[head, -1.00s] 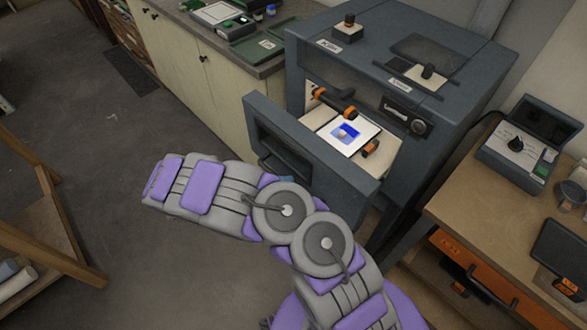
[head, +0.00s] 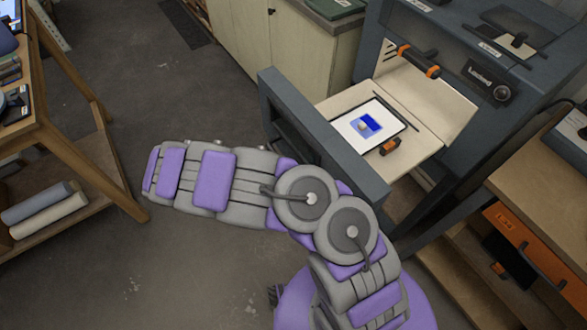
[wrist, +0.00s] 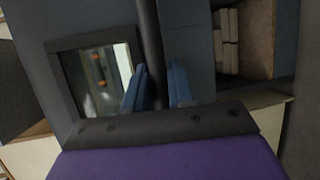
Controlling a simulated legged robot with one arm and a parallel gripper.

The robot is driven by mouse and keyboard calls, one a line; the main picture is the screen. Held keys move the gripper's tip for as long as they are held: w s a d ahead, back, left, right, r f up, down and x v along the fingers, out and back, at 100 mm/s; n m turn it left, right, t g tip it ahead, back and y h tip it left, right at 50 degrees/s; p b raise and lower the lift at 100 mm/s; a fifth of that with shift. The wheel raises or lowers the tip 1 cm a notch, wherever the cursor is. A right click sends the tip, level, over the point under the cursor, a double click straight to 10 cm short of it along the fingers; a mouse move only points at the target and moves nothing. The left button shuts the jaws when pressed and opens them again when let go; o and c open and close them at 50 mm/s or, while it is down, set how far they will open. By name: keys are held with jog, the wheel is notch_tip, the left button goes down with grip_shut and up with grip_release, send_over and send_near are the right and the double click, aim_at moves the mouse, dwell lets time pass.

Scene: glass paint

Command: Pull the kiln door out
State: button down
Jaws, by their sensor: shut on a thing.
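The kiln (head: 462,62) is a blue-grey box at the right of the head view. Its door (head: 345,160) is a thick blue-grey panel standing well out from the kiln front. A pale shelf (head: 425,142) comes out behind the door and bears a white sheet with a blue picture (head: 368,124). In the wrist view, my gripper (wrist: 158,88) has its blue fingers closed around a dark upright handle bar (wrist: 149,35) on the door, beside a dark-framed window (wrist: 98,80). In the head view my arm hides the gripper and most of the handle.
A wooden bench (head: 540,185) with an orange drawer stands right of the kiln. A cream cabinet (head: 270,50) is behind the door at left. A wooden rack (head: 75,100) with rolls stands at far left. Grey floor is open between them.

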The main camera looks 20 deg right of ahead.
jog(key=shift+s+a+f, duration=0.25)
jog(key=shift+a, duration=0.25)
jog(key=c, duration=1.2)
grip_release()
jog(key=shift+c, duration=0.2)
jog(key=shift+o, duration=0.9)
jog(key=shift+r, duration=0.1)
jog(key=shift+w, duration=0.1)
